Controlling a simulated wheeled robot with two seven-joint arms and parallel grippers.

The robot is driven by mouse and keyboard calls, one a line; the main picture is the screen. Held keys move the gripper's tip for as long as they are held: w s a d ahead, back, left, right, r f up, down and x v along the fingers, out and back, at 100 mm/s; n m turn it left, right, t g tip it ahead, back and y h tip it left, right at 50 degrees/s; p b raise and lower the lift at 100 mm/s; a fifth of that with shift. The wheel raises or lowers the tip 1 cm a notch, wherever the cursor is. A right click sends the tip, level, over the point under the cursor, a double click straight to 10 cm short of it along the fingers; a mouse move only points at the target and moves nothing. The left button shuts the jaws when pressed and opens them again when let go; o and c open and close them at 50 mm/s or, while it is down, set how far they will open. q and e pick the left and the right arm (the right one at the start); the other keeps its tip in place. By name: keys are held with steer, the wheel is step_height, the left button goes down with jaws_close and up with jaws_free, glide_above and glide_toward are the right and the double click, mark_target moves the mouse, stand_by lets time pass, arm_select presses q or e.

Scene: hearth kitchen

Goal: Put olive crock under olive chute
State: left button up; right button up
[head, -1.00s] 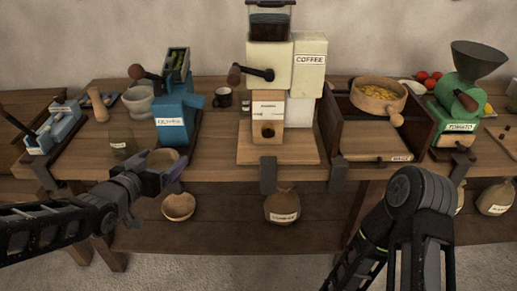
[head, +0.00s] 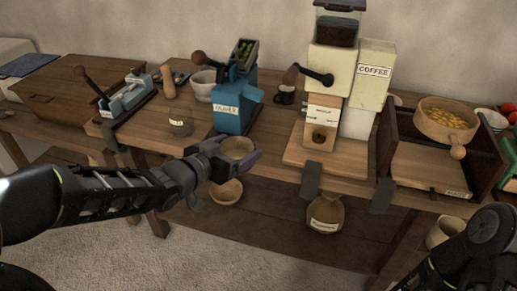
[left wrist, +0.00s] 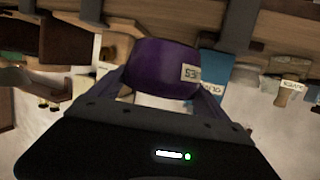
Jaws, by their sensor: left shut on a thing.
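In the head view the crock is held upright, at the front of the table just below the blue olive machine (head: 234,113). This machine has a label, a crank and dark green olives in its top. Its chute outlet cannot be made out clearly. My right gripper is out of view; only its arm shows at lower right.
A wooden bowl (head: 226,192) is below the held crock. The coffee grinder (head: 330,90) stands to the right, with a labelled sack (head: 325,215) below. Grey brackets hang from the table's front edge.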

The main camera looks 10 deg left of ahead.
arm_select(q)
steer(key=s+d+r+m+h+p, duration=0.1)
steer(key=s, duration=0.6)
steer(key=shift+r+g, duration=0.35)
steer(key=shift+g, duration=0.05)
steer(key=shift+d, duration=0.1)
steer(key=w+d+f, duration=0.1)
steer(key=w+f, duration=0.1)
steer(key=w, duration=1.7)
steer(key=shift+w+d+b, duration=0.15)
steer(key=shift+w+b, duration=0.15)
steer(key=shift+b, duration=0.05)
steer(key=shift+f, duration=0.1)
